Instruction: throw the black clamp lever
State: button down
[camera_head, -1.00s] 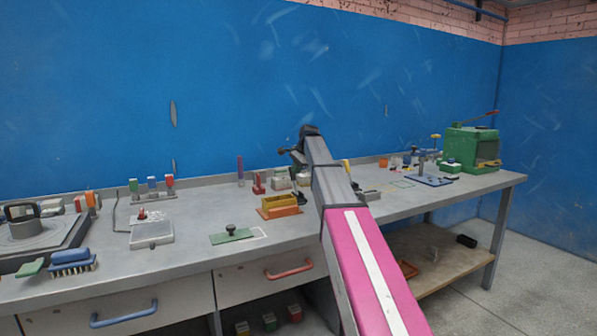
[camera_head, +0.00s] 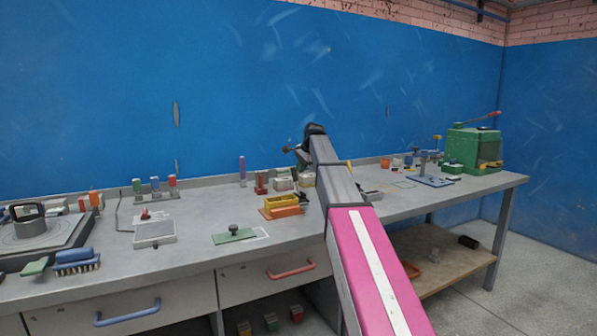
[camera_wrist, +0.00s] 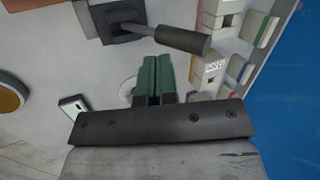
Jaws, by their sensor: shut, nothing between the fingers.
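In the wrist view, a dark lever (camera_wrist: 178,38) with a thick round grip reaches right from a dark square base (camera_wrist: 118,20). I take it for the black clamp lever. My gripper (camera_wrist: 153,58) has green fingers, pressed together with nothing between them. The fingertips are just below the lever's grip in the picture; I cannot tell whether they touch it. In the head view, my arm hides most of this spot, and I cannot make out the lever for sure.
White blocks with coloured faces (camera_wrist: 208,72) stand close right of my fingers. A small pale part with a dark slot (camera_wrist: 73,105) lies to the left. In the head view, a yellow and orange bin (camera_head: 281,208) and a green plate (camera_head: 234,236) are left of my arm.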

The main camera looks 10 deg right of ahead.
jog(key=v, duration=1.1)
jog(key=shift+r, duration=0.1)
